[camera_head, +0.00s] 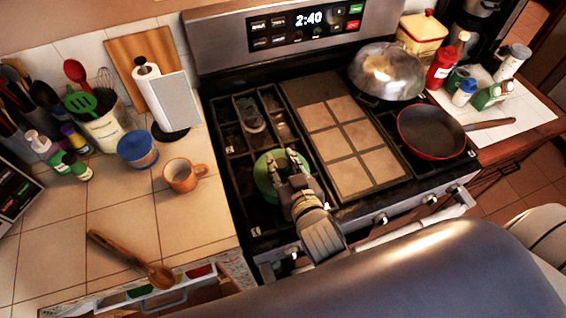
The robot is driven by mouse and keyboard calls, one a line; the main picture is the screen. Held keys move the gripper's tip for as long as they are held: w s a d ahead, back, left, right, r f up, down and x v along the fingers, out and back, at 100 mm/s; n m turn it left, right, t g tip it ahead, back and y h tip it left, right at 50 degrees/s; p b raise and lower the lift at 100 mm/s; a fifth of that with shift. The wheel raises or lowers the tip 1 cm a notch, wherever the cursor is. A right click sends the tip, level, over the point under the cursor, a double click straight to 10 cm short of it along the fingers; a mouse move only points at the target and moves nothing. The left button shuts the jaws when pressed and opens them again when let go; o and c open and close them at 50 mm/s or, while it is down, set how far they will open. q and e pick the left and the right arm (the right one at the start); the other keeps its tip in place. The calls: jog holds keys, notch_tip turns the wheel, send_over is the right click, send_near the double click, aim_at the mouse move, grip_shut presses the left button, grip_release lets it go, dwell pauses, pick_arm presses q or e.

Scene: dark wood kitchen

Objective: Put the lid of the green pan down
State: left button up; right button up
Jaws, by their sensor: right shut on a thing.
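My right gripper (284,163) is over the front left burner of the stove. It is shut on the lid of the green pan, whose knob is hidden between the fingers. A round green shape (264,178) shows beside and beneath the fingers; I cannot tell how much of it is lid and how much is pan, or whether the two touch. My left gripper is not in view.
A tiled griddle plate (344,140) fills the stove's middle. A red frying pan (430,133) and a domed metal pot (386,72) stand at right. The left counter holds an orange mug (183,175), a blue container (138,149) and a wooden spoon (130,259).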

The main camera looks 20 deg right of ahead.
jog(key=shift+w+f, duration=0.15)
jog(key=shift+f, duration=0.2)
jog(key=o, duration=1.1)
jog(key=shift+f, duration=0.1)
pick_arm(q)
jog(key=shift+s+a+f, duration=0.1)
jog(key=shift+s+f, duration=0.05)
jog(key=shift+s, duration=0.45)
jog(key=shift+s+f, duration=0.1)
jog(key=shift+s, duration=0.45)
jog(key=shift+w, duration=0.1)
pick_arm(e)
jog(key=shift+r+p, duration=0.3)
jog(key=shift+r, duration=0.45)
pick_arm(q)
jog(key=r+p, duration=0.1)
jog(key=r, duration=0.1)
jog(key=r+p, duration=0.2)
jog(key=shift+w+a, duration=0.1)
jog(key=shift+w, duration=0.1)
pick_arm(e)
jog(key=v, duration=1.2)
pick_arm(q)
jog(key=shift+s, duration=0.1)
pick_arm(e)
jog(key=shift+f, duration=0.15)
